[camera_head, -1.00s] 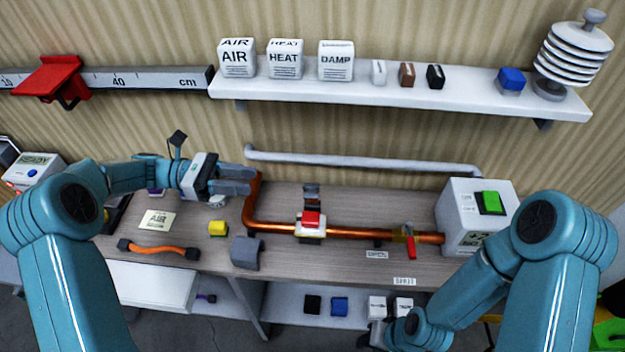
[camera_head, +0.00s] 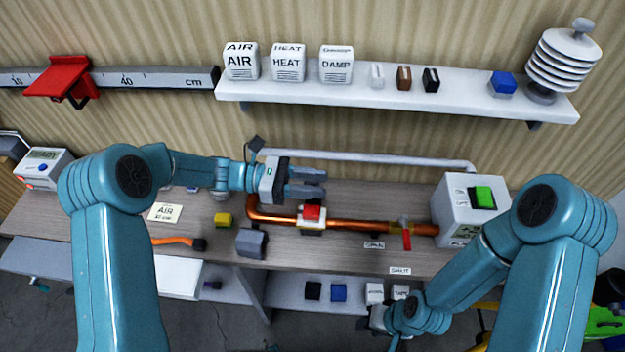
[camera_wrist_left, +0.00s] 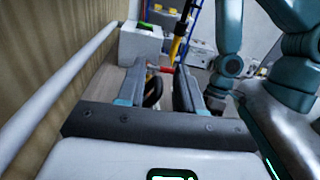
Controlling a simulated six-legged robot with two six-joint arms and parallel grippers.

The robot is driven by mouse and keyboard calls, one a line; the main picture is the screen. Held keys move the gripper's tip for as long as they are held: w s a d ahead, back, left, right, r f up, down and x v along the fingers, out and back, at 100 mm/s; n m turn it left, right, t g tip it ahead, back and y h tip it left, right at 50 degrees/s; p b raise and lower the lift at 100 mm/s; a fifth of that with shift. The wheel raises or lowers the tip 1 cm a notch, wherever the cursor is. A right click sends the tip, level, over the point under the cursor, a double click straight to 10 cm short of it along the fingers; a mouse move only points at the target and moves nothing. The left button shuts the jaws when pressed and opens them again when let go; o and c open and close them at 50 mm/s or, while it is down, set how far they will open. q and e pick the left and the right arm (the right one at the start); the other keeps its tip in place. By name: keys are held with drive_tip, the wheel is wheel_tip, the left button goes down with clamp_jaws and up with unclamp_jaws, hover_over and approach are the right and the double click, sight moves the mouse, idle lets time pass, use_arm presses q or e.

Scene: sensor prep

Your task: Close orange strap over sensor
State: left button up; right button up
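A white block with a red top (camera_head: 312,213), which looks like the sensor, sits on the copper pipe (camera_head: 270,220). My left gripper (camera_head: 322,183) is open and empty just behind and above it. In the left wrist view, a dark curved piece with a brownish edge (camera_wrist_left: 152,93) shows between the open fingers (camera_wrist_left: 157,85); I cannot tell whether it is the strap. An orange band with a dark end (camera_head: 175,241) lies on the table at left, partly hidden by my left arm. My right gripper (camera_head: 376,320) is low at the table's front edge, its fingers unclear.
A red-handled valve (camera_head: 406,240) is on the pipe to the right, before a white box with a green button (camera_head: 483,197). A white rail (camera_head: 370,157) runs behind the pipe.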

use_arm(q)
drive_tip(key=shift+c, duration=0.3)
drive_tip(key=shift+w+f, duration=0.1)
drive_tip(key=shift+w, duration=0.05)
clamp_jaws()
drive_tip(key=s+f+m+b, duration=0.4)
drive_tip(key=s+m+b, duration=0.1)
drive_tip(key=b, duration=0.5)
drive_tip(key=shift+s+f+m, duration=0.3)
drive_tip(key=shift+s+f, duration=0.1)
drive_tip(key=shift+s, duration=0.1)
drive_tip(key=shift+o, duration=0.3)
unclamp_jaws()
drive_tip(key=a, duration=0.5)
drive_tip(key=a+b, duration=0.1)
drive_tip(key=a, duration=0.5)
drive_tip(key=a+b, duration=0.1)
drive_tip(key=a, duration=0.4)
drive_tip(key=shift+w+a+r, duration=0.15)
drive_tip(key=shift+w, duration=0.15)
